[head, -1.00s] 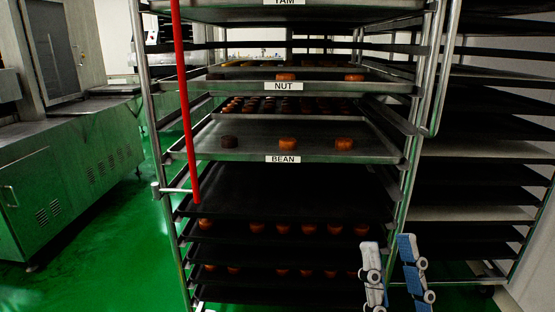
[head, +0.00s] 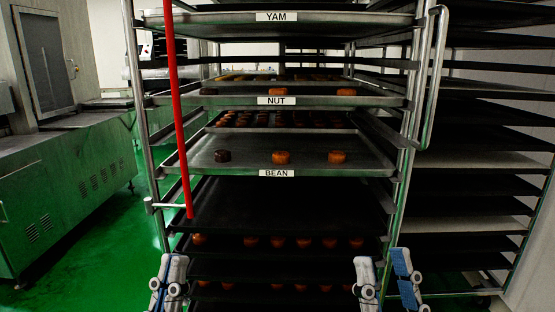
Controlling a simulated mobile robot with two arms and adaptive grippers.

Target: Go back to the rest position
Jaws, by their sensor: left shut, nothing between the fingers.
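My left gripper (head: 172,259) is at the lower left of the head view, in front of the rack's lower left side. Its fingers are close together, shut with nothing between them. My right gripper (head: 383,254) is at the bottom, right of centre, in front of the rack's lower right. Its two fingers stand apart and the gap between them looks empty. Both point up in the picture, and their lower parts are cut off by the frame edge.
A metal rack (head: 410,150) fills the middle, with trays labelled YAM (head: 277,17), NUT (head: 277,101) and BEAN (head: 277,173) holding cakes. A red bar (head: 178,120) hangs at its left. A second rack (head: 500,140) stands right, a machine (head: 70,190) left. Green floor (head: 135,225) lies between machine and rack.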

